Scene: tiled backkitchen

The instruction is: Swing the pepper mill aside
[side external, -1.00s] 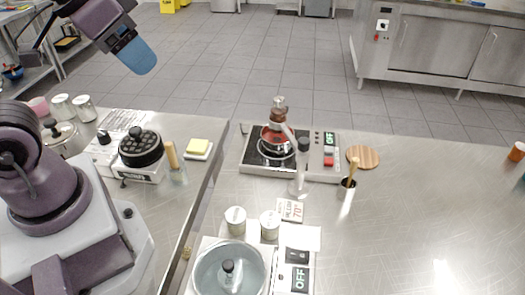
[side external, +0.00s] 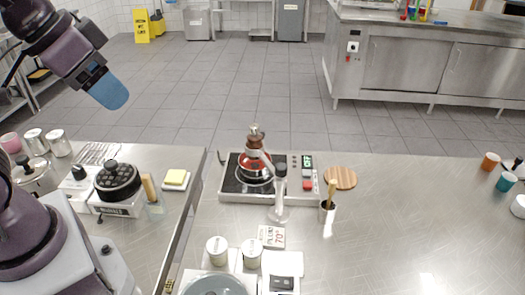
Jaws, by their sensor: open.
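A brown pepper mill (side external: 254,137) stands out above a red pot (side external: 255,167) on the black hob (side external: 231,181) in the middle of the counter. A pale arm appears to join it to a grey upright post (side external: 280,187) with a black top and a round base, just right of the pot. Whether the mill touches the pot is unclear. My gripper (side external: 110,92), with blue fingers, is open and empty at the upper left. It is high above the floor, well away from the mill and post.
Two pale canisters (side external: 217,250) and a price sign (side external: 271,237) are in front. The counter's right side is mostly clear.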

